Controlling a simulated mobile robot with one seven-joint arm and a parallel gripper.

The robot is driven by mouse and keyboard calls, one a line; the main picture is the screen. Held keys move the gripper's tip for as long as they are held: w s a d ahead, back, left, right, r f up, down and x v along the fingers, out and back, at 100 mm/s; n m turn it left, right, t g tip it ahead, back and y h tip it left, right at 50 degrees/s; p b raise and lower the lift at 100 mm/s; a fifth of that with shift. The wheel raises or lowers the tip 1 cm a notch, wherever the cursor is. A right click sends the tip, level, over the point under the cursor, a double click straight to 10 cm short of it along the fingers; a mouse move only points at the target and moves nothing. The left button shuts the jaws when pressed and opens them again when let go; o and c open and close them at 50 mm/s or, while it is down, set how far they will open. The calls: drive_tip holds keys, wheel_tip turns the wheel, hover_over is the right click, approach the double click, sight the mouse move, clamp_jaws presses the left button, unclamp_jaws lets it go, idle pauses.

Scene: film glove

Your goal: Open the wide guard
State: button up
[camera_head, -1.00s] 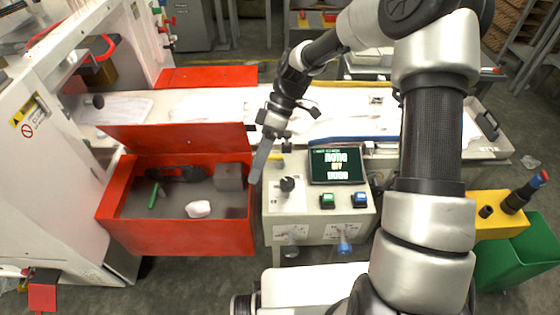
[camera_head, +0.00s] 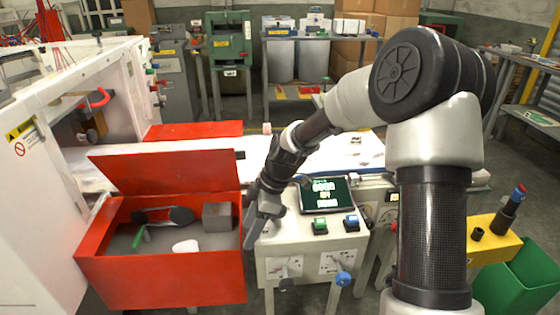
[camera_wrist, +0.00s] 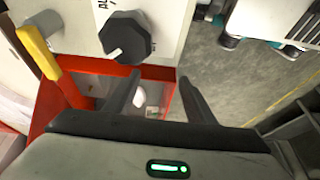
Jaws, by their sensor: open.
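A wide red panel (camera_head: 165,171) stands raised and leaning back along the rear edge of an open red box (camera_head: 160,278) at lower left. A second flat red panel (camera_head: 195,130) lies farther back. I cannot tell which of them is the wide guard. My gripper (camera_head: 252,238) points down between the box's right wall and the white control box (camera_head: 312,240). In the wrist view its two fingers (camera_wrist: 158,98) are apart with nothing held between them. A black knob (camera_wrist: 125,38) and a yellow handle (camera_wrist: 38,50) show just beyond them.
The red box holds a green-handled item (camera_head: 141,238), a white lump (camera_head: 185,246) and a grey block (camera_head: 217,215). A screen (camera_head: 327,193) and buttons sit on the control box. A white machine (camera_head: 40,190) stands left. A yellow box (camera_head: 492,236) and green bin (camera_head: 510,288) stand right.

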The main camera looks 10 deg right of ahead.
drive_tip(key=p+v, duration=0.6)
drive_tip(key=v, duration=1.2)
drive_tip(key=s+r+m+t+h+p, duration=0.1)
drive_tip(key=s+r+m+p, duration=0.3)
drive_tip(key=r, duration=0.4)
drive_tip(key=s+r+m+t+h+p, duration=0.1)
drive_tip(key=s+r+m+h+p, duration=0.1)
drive_tip(key=s+r+m+p, duration=0.3)
drive_tip(key=shift+s+a+r+p, duration=0.35)
drive_tip(key=shift+s+r+p, duration=0.75)
drive_tip(key=shift+r, duration=1.2)
drive_tip(key=shift+s+b, duration=0.25)
drive_tip(key=shift+b, duration=0.05)
